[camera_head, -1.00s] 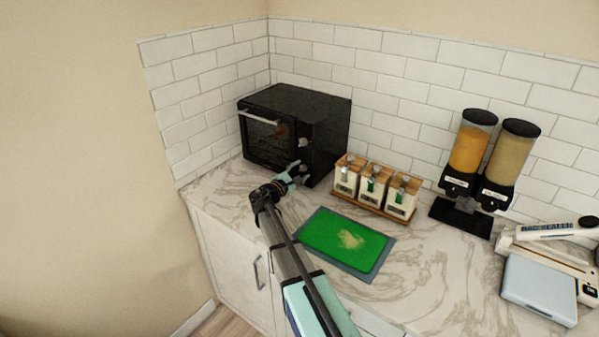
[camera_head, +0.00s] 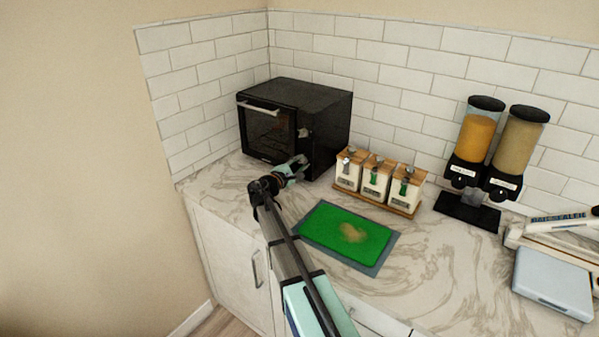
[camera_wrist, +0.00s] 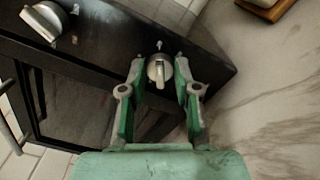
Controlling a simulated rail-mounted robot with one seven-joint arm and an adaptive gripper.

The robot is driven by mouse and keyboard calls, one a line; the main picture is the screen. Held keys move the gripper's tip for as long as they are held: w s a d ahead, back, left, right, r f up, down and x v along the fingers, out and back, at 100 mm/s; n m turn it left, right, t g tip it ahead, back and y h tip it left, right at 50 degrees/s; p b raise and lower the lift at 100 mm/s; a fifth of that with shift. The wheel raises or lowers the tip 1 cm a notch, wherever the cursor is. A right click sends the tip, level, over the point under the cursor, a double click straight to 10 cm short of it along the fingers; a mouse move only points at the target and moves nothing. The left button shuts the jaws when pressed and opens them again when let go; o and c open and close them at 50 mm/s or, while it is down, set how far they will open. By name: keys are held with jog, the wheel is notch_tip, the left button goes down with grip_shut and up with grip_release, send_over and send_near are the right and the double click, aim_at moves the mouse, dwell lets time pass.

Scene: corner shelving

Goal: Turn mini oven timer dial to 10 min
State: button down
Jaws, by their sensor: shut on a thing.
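The black mini oven (camera_head: 318,115) stands in the corner of the counter. In the wrist view its dark front panel (camera_wrist: 105,50) carries two silver dials. The lower dial (camera_wrist: 158,72) sits between the fingers of my gripper (camera_wrist: 157,80); its raised grip points along the fingers. The other dial (camera_wrist: 48,20) is at the upper left, clear of the fingers. In the head view my gripper (camera_head: 298,165) is at the lower right of the oven front and largely covers the lower dial. The dial markings are too blurred to read.
A green cutting board (camera_head: 345,236) lies on the marble counter in front of the oven. A wooden rack of canisters (camera_head: 376,183) stands to the oven's right. Two dispensers (camera_head: 492,150) and a pale appliance (camera_head: 552,282) are farther right.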

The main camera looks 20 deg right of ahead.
jog(key=c, duration=0.9)
grip_release()
jog(key=shift+d, duration=0.1)
jog(key=shift+o, duration=0.2)
jog(key=v, duration=1.2)
